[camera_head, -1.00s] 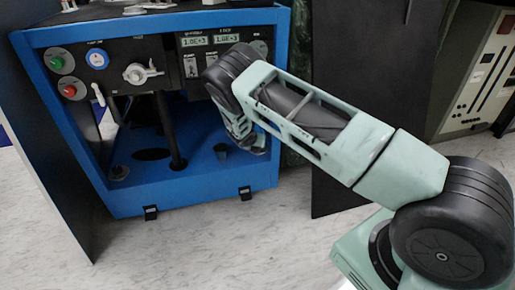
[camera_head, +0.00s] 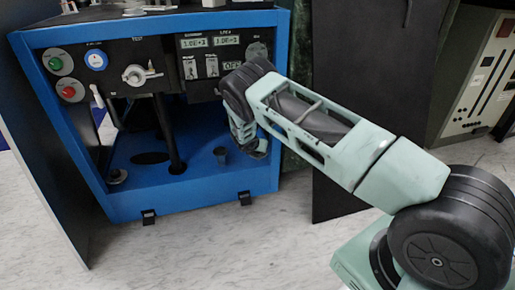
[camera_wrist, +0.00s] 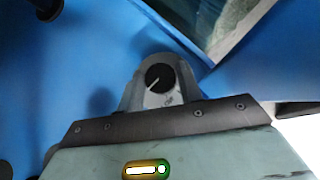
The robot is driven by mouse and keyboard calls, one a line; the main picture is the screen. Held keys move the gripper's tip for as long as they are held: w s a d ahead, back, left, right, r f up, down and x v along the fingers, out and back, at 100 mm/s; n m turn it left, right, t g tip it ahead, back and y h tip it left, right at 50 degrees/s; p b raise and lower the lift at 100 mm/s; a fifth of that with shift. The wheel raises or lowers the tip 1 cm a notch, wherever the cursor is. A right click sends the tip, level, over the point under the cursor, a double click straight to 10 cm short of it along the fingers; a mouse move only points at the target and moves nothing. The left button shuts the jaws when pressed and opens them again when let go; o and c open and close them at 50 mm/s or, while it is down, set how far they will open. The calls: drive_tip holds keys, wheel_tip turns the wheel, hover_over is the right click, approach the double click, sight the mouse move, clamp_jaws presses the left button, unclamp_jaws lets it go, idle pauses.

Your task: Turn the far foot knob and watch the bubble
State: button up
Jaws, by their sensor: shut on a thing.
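In the wrist view, a round black knob (camera_wrist: 158,77) with a pale pointer line sits between the grey fingers of my gripper (camera_wrist: 160,92). The fingers are shut on it. An oval yellow-green window (camera_wrist: 147,170) with white marks shows on the teal housing at the bottom; I cannot tell whether it is a bubble level. In the head view, my gripper (camera_head: 255,151) is low at the right side of the blue cabinet (camera_head: 200,188); the knob is hidden there by my wrist.
A control panel (camera_head: 140,65) with switches and displays is above. A dark upright panel (camera_head: 365,100) stands at the right. The pale floor in front is clear.

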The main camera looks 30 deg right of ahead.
drive_tip(key=shift+m+g+h+p, duration=0.4)
drive_tip(key=shift+m+p, duration=0.1)
drive_tip(key=shift+m, duration=0.2)
drive_tip(key=shift+w+f+m+g+h+b, duration=0.15)
drive_tip(key=shift+m+g+h+b, duration=0.2)
drive_tip(key=shift+m+g, duration=0.35)
drive_tip(key=m+g+b, duration=0.1)
drive_tip(key=m+b, duration=0.1)
drive_tip(key=b, duration=0.1)
drive_tip(key=m+g+b, duration=0.1)
drive_tip(key=b, duration=0.1)
drive_tip(key=shift+w+a+f+m+g+h, duration=0.1)
drive_tip(key=shift+f+m+g+h, duration=0.2)
drive_tip(key=shift+m+h, duration=0.1)
drive_tip(key=m+g+b, duration=0.2)
drive_tip(key=m+b, duration=0.1)
drive_tip(key=b, duration=0.3)
drive_tip(key=shift+w+b, duration=0.1)
drive_tip(key=shift+b, duration=0.2)
drive_tip(key=shift+r+m+g+b, duration=0.15)
drive_tip(key=shift+m+g+b, duration=0.2)
drive_tip(key=shift+b, duration=0.45)
drive_tip(key=shift+r+g+b, duration=0.1)
drive_tip(key=shift+g+b, duration=0.15)
drive_tip(key=shift+b, duration=0.25)
drive_tip(key=shift+r+m+y, duration=0.15)
drive_tip(key=shift+m+y, duration=0.1)
